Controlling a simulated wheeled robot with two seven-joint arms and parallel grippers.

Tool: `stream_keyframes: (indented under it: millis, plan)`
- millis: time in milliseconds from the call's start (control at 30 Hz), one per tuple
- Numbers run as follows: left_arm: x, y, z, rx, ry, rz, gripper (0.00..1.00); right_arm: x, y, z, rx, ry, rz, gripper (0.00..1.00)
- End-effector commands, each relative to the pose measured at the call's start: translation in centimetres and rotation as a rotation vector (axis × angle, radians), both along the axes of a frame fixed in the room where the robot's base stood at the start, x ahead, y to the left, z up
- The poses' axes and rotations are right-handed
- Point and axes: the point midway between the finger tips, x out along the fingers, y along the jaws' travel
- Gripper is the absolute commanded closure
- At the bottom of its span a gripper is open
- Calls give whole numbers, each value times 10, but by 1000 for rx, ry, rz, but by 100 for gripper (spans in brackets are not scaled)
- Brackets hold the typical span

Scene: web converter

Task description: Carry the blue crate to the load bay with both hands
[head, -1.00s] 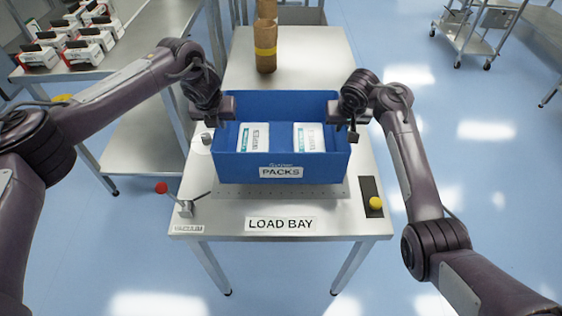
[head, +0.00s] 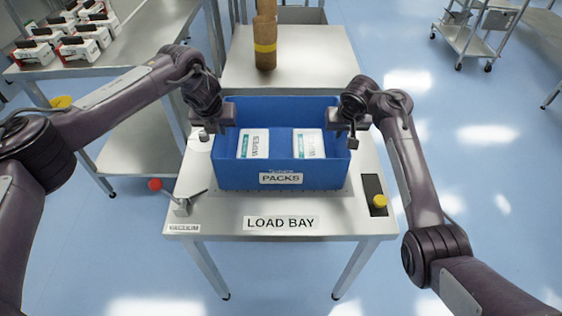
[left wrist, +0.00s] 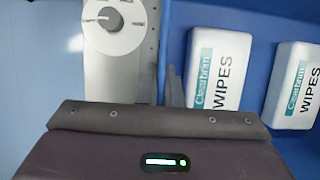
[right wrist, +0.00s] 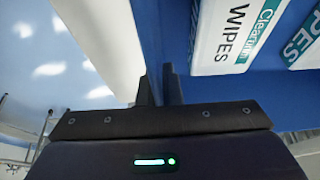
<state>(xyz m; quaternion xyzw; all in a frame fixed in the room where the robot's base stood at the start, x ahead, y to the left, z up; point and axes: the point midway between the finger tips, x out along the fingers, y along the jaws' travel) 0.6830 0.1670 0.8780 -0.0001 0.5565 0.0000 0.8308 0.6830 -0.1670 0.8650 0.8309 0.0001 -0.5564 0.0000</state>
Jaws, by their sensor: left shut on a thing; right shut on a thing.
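The blue crate (head: 240,176), labelled PACKS, is level over the middle of the LOAD BAY table (head: 220,215); I cannot tell whether its base touches the top. Two white packs of wipes (head: 255,144) (head: 308,144) lie inside. My left gripper (head: 222,122) is shut on the crate's left wall, and its fingers (left wrist: 168,85) straddle that wall in the left wrist view. My right gripper (head: 343,124) is shut on the right wall, and its fingers (right wrist: 159,88) straddle it in the right wrist view.
A red-knobbed lever (head: 155,185) stands at the table's front left, a yellow button (head: 379,201) at its right edge. A dial (left wrist: 112,22) sits left of the crate. Brown rolls (head: 265,45) stand behind. A side table (head: 130,60) holds several boxes.

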Motion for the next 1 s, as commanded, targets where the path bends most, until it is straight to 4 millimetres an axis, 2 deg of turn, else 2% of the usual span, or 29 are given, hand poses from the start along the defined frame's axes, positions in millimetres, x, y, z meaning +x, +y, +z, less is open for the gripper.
stream_keyframes:
  millis: [100, 200, 300, 633, 767, 1000]
  plan:
    - [1, 1, -8, 0, -4, 2, 100, 1, -1, -8, -1, -3, -1, 100]
    - [0, 1, -7, 1, 0, 2, 84, 0, -1, -7, -1, 0, -1, 84]
    - [0, 1, -7, 1, 0, 1, 73, 0, -1, -7, -1, 0, -1, 73]
    - [-1, 0, -3, 0, -1, 0, 73, 0, 0, -7, 0, 0, 0, 73]
    - [-7, 0, 12, -1, -2, -1, 73, 0, 0, -7, 0, 0, 0, 73]
    - [-26, 0, 60, -1, -4, -1, 73, 0, 0, -7, 0, 0, 0, 73]
